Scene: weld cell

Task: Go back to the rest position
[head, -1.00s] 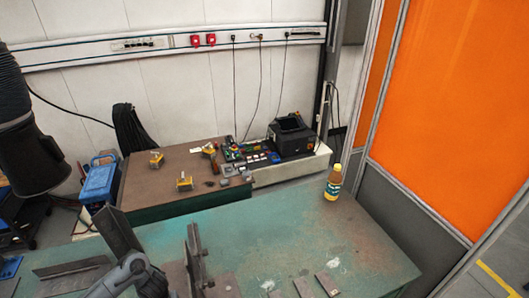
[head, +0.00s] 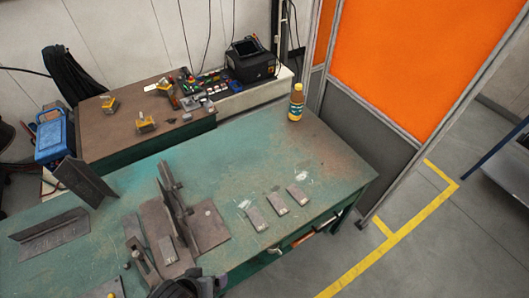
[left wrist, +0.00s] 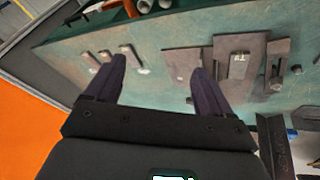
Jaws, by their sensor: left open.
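My left gripper (left wrist: 160,75) shows in the left wrist view, open and empty, its two dark fingers apart above the green workbench (left wrist: 60,60). Three small metal blocks and a metal plate fixture lie beyond the fingers there. I cannot make out the left gripper in the head view, and my right gripper is not in view. In the head view the workbench (head: 310,145) carries the plate fixture (head: 207,228) with upright plates, and three small blocks, the middle one (head: 277,203) in a row to its right.
A bottle (head: 296,103) stands at the workbench's back corner. Angled steel pieces (head: 50,235) lie at the left. An orange screen (head: 420,60) stands at the right.

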